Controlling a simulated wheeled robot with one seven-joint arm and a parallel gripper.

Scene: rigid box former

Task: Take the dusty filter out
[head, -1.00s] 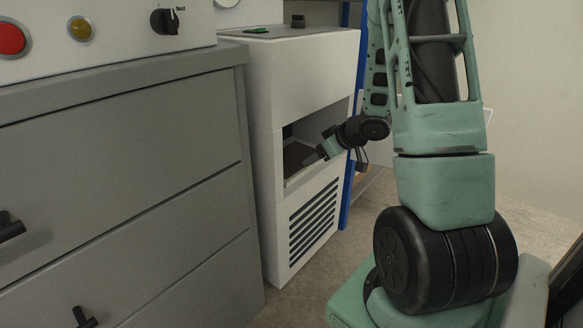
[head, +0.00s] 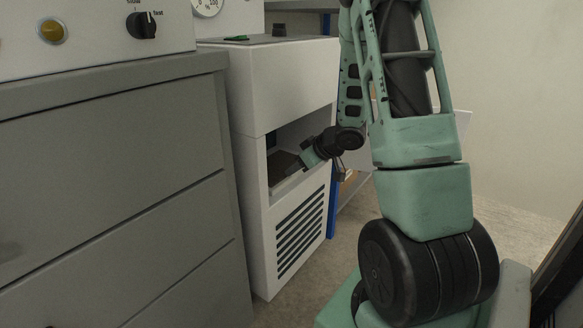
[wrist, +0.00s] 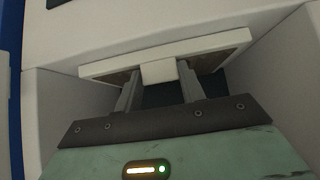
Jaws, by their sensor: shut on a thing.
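The filter (wrist: 205,53) is a flat panel with a pale frame and dull brown-grey faces, inside the open bay of the white cabinet. In the wrist view its pale tab (wrist: 159,71) sits between the fingers of my gripper (wrist: 158,78), which is shut on it. In the head view my gripper (head: 301,163) reaches into the bay from the right. A brownish surface (head: 281,164) shows in the bay beside the fingertips, probably the filter. Much of the filter is hidden by the bay wall and my gripper.
The white cabinet (head: 284,85) has a slatted vent (head: 300,232) below the bay. A grey drawer unit (head: 110,180) stands close on its left. A blue-post shelf (head: 332,205) stands behind on the right. Floor to the right is open beyond my arm.

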